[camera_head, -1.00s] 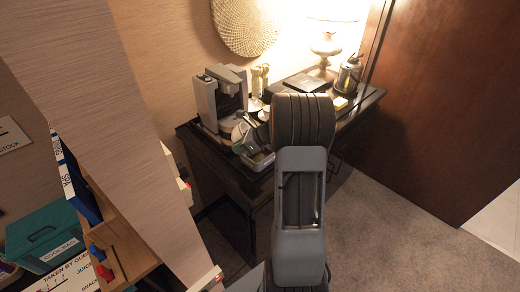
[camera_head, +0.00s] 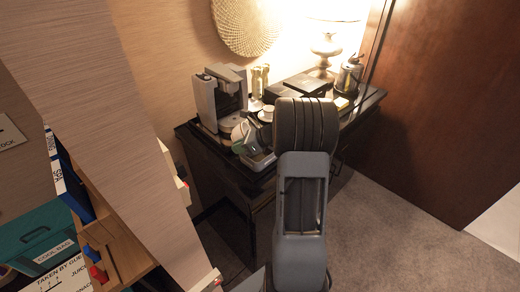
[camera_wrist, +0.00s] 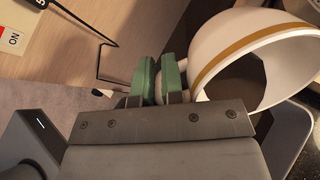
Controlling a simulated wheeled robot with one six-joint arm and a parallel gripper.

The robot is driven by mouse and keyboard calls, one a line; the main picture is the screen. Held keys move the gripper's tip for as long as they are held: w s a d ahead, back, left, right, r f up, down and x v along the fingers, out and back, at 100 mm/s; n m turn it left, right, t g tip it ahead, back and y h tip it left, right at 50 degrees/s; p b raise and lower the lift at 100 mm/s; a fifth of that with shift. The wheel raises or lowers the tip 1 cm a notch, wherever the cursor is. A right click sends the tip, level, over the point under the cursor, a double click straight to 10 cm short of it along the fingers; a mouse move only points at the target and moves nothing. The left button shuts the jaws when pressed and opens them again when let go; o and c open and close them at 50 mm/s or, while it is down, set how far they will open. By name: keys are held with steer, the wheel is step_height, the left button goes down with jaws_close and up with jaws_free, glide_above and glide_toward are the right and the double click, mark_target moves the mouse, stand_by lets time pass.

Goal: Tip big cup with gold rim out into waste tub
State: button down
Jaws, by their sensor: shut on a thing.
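The big white cup with a gold rim band (camera_wrist: 240,42) fills the upper right of the wrist view, on its side with its mouth toward the lower right. It also shows small in the head view (camera_head: 238,133), left of my arm. My gripper (camera_wrist: 160,75), with green fingers, is shut on the cup's handle, which the fingers mostly hide. I cannot tell what is in the cup.
A coffee machine (camera_head: 218,97) stands left of the cup on the black counter (camera_head: 205,152). Small cups, a dark box (camera_head: 303,84), a lamp (camera_head: 327,44) and a kettle (camera_head: 349,75) stand further back. A shelf with a teal bag (camera_head: 40,240) is at left.

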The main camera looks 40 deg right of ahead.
steer(key=shift+f+y+b, duration=0.2)
steer(key=shift+y+b, duration=0.1)
steer(key=shift+b, duration=0.35)
steer(key=shift+s+d+r+t+y+b, duration=0.15)
steer(key=shift+d+r+t+y+b, duration=0.15)
steer(key=shift+t+y+b, duration=0.7)
steer(key=shift+s+d+r+b, duration=0.35)
steer(key=shift+s+d+b, duration=0.05)
steer(key=shift+d+b, duration=0.05)
stand_by(0.9)
